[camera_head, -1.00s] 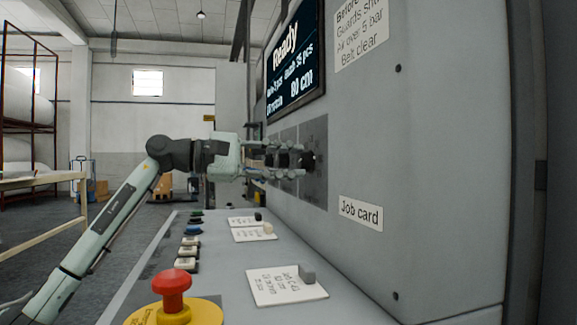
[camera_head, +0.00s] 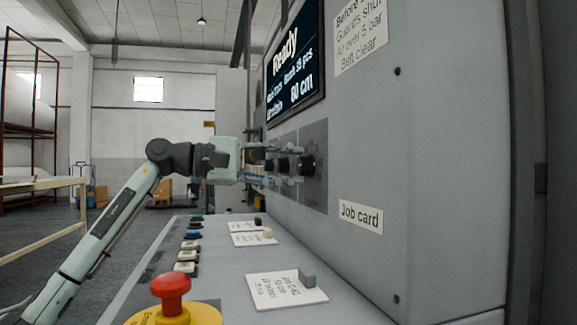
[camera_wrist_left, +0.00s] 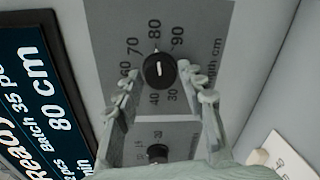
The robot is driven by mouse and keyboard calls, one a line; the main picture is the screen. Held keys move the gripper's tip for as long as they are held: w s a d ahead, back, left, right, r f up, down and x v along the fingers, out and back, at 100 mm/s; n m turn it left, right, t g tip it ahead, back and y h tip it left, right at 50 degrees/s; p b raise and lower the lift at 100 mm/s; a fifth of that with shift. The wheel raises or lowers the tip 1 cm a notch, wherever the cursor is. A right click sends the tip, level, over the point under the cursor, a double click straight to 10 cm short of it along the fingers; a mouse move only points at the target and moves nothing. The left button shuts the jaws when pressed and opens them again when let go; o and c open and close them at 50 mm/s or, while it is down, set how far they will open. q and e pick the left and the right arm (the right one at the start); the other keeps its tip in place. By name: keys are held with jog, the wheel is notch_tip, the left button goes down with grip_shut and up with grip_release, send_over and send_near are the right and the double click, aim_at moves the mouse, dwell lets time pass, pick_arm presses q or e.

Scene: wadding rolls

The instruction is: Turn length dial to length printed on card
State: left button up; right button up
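The length dial (camera_wrist_left: 159,70) is a round black knob on a grey plate, with a scale in cm. In the left wrist view its white mark points at about 80. It is the nearest knob in the head view (camera_head: 307,166). My left gripper (camera_wrist_left: 165,88) is open, with one finger on each side of the dial and gaps between; it also shows in the head view (camera_head: 289,166). The job card (camera_head: 287,290) lies on the desk under a grey block; its small print is too blurred to read surely. My right gripper is out of view.
The screen (camera_head: 296,65) reads "Ready" and 80 cm. Another dial (camera_wrist_left: 157,153) sits beside the length dial. Two more cards (camera_head: 253,239) lie farther back. A row of buttons (camera_head: 187,255) and a red emergency stop (camera_head: 170,290) stand on the desk (camera_head: 222,280).

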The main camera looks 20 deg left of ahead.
pick_arm(q)
jog(key=shift+o, duration=1)
jog(key=v, duration=1.2)
